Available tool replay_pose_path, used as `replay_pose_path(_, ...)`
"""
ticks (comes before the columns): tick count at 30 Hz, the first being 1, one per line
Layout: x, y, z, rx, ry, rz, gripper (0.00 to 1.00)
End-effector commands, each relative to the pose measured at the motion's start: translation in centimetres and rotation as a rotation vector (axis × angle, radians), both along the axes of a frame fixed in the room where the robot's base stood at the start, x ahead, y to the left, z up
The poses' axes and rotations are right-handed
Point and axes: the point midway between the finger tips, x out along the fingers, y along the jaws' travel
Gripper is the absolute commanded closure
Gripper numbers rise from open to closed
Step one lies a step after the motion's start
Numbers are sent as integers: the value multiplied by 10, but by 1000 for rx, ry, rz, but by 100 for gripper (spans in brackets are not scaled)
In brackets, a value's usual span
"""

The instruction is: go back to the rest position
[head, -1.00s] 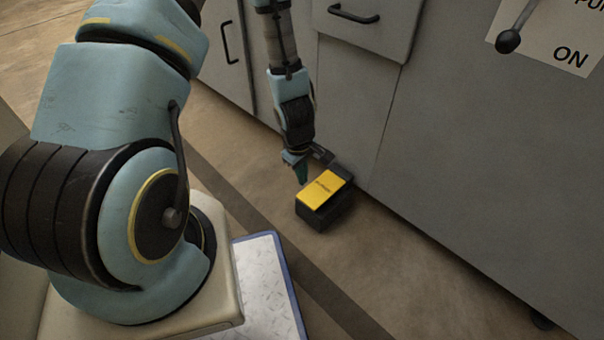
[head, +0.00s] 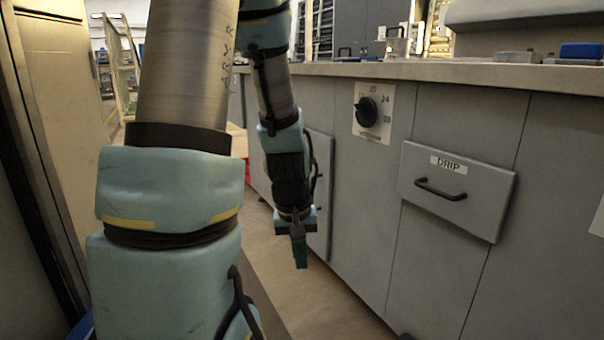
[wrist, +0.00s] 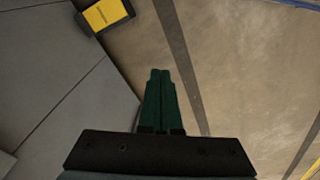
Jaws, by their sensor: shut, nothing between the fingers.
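My gripper (head: 300,255) hangs pointing down in the head view, in front of the grey cabinets and above the floor. Its green fingers are together and hold nothing. In the wrist view the closed fingers (wrist: 160,75) point over the brown floor, with a dark stripe just to their right. My gripper touches nothing that I can see.
A grey cabinet row (head: 345,200) runs along the right, with a drawer labelled DRIP (head: 460,185) and a black knob (head: 367,111). A worktop (head: 480,74) lies above. A black and yellow box (wrist: 104,14) stands on the floor by the cabinets. Floor right of the fingers is clear.

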Motion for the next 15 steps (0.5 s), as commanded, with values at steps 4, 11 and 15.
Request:
replay_pose_path(4,-13,34,28,43,-19,-50,100)
replay_pose_path(11,-32,66,69,95,-20,-104,100)
replay_pose_path(15,-32,65,95,94,-19,-103,100)
